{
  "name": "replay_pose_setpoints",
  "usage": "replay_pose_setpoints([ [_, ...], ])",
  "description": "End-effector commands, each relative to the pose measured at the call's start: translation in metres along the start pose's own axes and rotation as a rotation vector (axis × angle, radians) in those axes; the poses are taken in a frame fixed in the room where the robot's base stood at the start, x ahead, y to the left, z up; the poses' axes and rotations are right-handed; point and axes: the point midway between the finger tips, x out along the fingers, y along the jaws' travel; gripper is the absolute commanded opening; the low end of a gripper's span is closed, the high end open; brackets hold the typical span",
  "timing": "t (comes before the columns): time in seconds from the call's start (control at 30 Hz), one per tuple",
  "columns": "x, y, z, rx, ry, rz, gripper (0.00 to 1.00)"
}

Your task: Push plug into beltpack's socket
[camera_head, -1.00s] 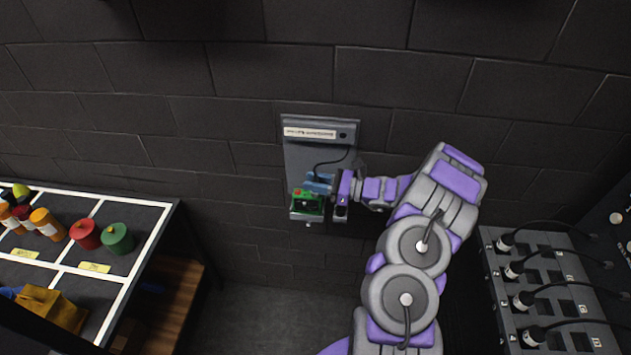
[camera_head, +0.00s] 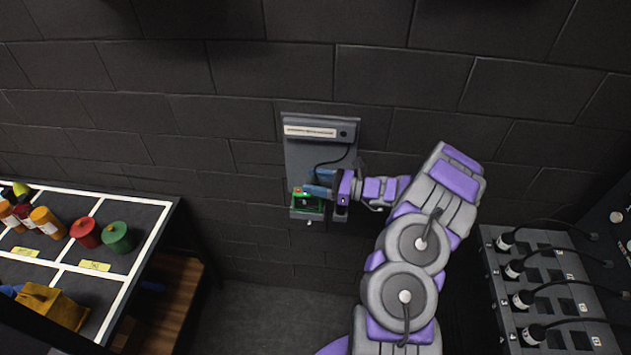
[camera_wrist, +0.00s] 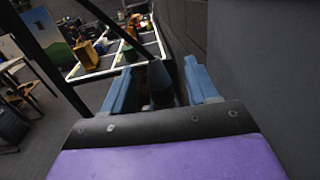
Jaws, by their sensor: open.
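The green beltpack (camera_head: 308,208) sits on a small ledge at the bottom of the grey wall panel (camera_head: 300,160). My gripper (camera_head: 313,183) is beside and partly over its upper right, with blue fingers spread apart. In the wrist view my open gripper (camera_wrist: 160,78) has a dark tapered plug (camera_wrist: 158,84) standing between the fingers, with gaps on both sides. A black cable (camera_head: 334,161) runs from the panel down to the fingers. The fingers hide the plug's tip and the socket in the head view, so I cannot see how deep it sits.
A shelf table (camera_head: 150,240) with white-lined compartments holds several jars and bottles at the left. A grey rack (camera_head: 500,290) with several cabled plugs stands at the right. The brick wall is close behind the panel. Floor between them is clear.

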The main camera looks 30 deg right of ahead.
Motion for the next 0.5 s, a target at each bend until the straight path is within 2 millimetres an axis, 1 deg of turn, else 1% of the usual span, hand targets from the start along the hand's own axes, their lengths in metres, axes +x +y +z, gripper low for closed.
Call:
replay_pose_setpoints([
  [0.27, -0.003, 0.000, 0.000, 0.000, 0.000, -0.001, 0.58],
  [0.37, -0.013, -0.001, 0.001, 0.000, -0.001, -0.004, 0.58],
  [0.47, -0.030, -0.002, 0.001, 0.000, -0.001, -0.004, 0.58],
  [0.5, -0.038, -0.002, 0.001, -0.001, 0.000, -0.004, 0.58],
])
